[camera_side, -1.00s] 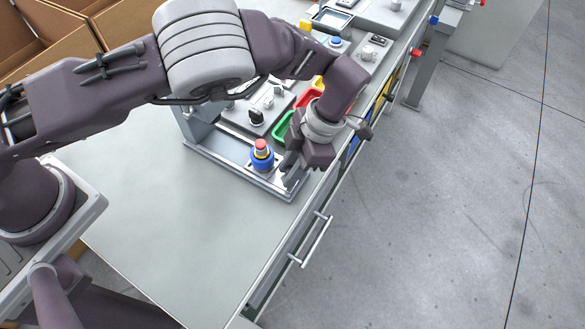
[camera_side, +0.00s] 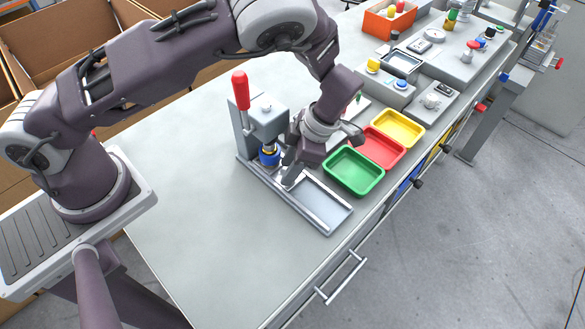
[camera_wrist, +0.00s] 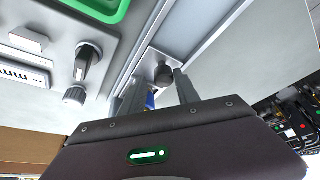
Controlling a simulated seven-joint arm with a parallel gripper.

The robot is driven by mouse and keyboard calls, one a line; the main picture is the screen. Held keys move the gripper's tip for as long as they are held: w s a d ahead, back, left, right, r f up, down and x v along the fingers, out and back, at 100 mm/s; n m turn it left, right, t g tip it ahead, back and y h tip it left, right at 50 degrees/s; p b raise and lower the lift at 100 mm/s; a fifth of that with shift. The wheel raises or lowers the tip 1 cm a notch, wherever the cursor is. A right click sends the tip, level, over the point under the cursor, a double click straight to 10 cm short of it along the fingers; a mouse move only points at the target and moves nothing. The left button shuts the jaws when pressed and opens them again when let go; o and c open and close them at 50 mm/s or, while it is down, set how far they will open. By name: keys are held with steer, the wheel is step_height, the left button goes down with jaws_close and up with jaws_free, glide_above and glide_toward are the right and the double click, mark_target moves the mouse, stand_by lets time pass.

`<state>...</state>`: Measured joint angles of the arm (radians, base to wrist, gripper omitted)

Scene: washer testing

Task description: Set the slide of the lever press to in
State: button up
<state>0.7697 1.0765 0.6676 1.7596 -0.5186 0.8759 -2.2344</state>
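The lever press (camera_side: 265,115) is grey with a raised red lever handle (camera_side: 240,90). A blue part (camera_side: 268,157) stands on its slide, beneath the press head; its top is hidden. The long base rail (camera_side: 322,204) runs to the lower right and its front part is bare. My gripper (camera_side: 288,180) is low over the rail, just in front of the blue part. In the wrist view my gripper (camera_wrist: 160,84) has its fingers apart, with a dark round knob (camera_wrist: 163,75) near the tips. I see no clear contact. Some blue shows between the fingers.
Green (camera_side: 353,170), red (camera_side: 382,147) and yellow (camera_side: 399,127) trays stand right of the press. Grey fixtures and an orange bin (camera_side: 390,19) are farther back. A drawer handle (camera_side: 342,279) sticks out at the front. The table left of the press is clear.

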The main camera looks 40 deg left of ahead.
steer(key=shift+o, duration=0.4)
steer(key=shift+s+d, duration=0.1)
steer(key=shift+d, duration=0.05)
steer(key=shift+d+r, duration=0.1)
steer(key=v, duration=0.6)
steer(key=shift+r, duration=0.4)
